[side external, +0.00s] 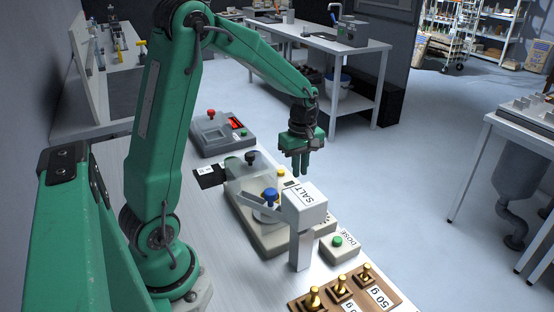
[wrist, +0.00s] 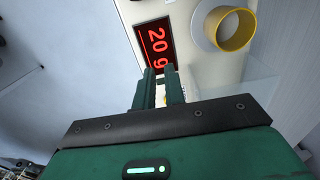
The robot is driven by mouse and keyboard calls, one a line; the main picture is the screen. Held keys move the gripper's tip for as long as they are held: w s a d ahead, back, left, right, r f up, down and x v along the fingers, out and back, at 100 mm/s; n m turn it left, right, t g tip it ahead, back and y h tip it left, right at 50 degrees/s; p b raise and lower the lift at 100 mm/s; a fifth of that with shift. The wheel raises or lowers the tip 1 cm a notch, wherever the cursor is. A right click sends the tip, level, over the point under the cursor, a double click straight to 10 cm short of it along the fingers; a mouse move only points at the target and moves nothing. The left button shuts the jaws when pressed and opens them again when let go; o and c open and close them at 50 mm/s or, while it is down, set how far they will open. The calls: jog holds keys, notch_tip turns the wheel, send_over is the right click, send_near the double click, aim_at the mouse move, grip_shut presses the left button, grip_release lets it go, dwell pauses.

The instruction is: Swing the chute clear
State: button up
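The salt hopper (side external: 308,205) is a pale box marked SALT on an upright post. A grey chute (side external: 259,207) slopes from its left side, near a blue knob (side external: 270,194) above the scale. My gripper (side external: 301,168) points down just above and behind the hopper, apart from it and from the chute. Its two fingers also show in the wrist view (wrist: 160,88), with a narrow empty gap between them. The wrist view shows a red display (wrist: 156,45) reading 20 g and a yellow-rimmed round part (wrist: 231,29). I cannot make out the chute there.
A clear cover with a black knob (side external: 250,157) stands left of the hopper. A grey device with a red knob (side external: 222,130) is behind. A green DOSE button (side external: 338,241) and a wooden block with brass weights (side external: 342,290) are in front. Open floor lies right.

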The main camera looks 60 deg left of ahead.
aim_at(272, 203)
jog(key=shift+s+r+m, duration=0.1)
jog(key=shift+r+m, duration=0.2)
grip_shut()
jog(key=s+d+r+m+g, duration=0.2)
jog(key=s+r+m, duration=0.5)
jog(key=r+m, duration=0.4)
jog(key=shift+s+r+g+h, duration=0.3)
jog(key=shift+r+h, duration=0.05)
jog(key=shift+h, duration=0.05)
jog(key=shift+f, duration=0.15)
jog(key=s+d+f, duration=0.3)
jog(key=s+f, duration=0.2)
jog(key=f, duration=0.4)
jog(key=shift+s+d+f, duration=0.2)
jog(key=shift+s+f, duration=0.05)
